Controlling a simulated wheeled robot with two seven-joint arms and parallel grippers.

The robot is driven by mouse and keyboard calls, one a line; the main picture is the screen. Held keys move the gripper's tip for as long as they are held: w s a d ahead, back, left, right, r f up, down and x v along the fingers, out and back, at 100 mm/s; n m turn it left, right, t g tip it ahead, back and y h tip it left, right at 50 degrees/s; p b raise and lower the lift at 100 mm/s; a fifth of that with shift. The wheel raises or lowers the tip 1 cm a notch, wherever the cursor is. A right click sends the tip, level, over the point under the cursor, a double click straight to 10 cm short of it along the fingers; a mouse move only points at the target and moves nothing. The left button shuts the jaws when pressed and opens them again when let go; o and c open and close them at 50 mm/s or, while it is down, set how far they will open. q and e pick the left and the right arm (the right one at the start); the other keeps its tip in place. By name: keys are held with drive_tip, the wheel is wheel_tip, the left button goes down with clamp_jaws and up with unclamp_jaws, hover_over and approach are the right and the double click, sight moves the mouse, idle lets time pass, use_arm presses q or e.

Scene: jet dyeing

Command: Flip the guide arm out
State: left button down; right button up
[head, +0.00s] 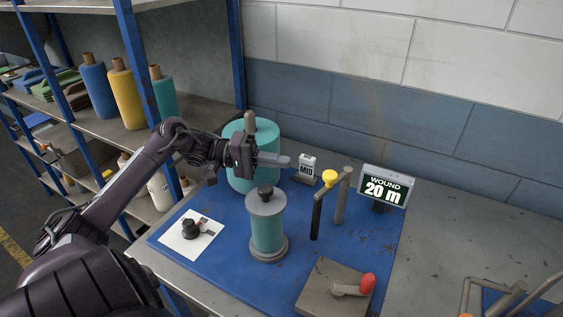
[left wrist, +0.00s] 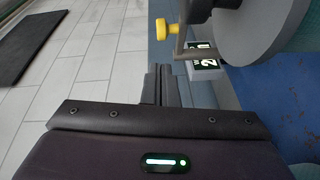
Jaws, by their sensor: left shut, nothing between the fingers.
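The guide arm (head: 343,172) is a grey bar on a grey post, with a yellow knob (head: 329,177) and a black grip (head: 316,216) hanging at its near end. In the left wrist view the yellow knob (left wrist: 163,29) shows at the top, beside a large grey disc (left wrist: 265,35). My left gripper (head: 284,160) is shut and empty, held above the mat to the left of the guide arm and apart from it. Its closed fingers (left wrist: 160,85) also show in the left wrist view.
A teal spool (head: 267,225) with grey flanges stands in front of the guide arm; a larger teal roll (head: 245,180) is partly behind my gripper. A "20 m" display (head: 386,186), a MID block (head: 307,168) and a red-handled lever plate (head: 335,290) stand nearby.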

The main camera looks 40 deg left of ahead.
use_arm(q)
drive_tip(key=s+a+r+n+y+b, duration=0.1)
drive_tip(key=a+r+b, duration=0.1)
drive_tip(key=a, duration=0.3)
drive_tip(key=shift+a+b, duration=0.3)
drive_tip(key=shift+b, duration=0.25)
drive_tip(key=shift+d, duration=0.1)
drive_tip(key=s+d+p+x, duration=0.1)
drive_tip(key=p+x, duration=0.3)
drive_tip(key=x, duration=0.8)
drive_tip(key=shift+s+d+f+p, duration=0.2)
drive_tip(key=shift+s+d+p, duration=0.15)
drive_tip(key=shift+s+d, duration=0.2)
drive_tip(key=shift+w, duration=0.1)
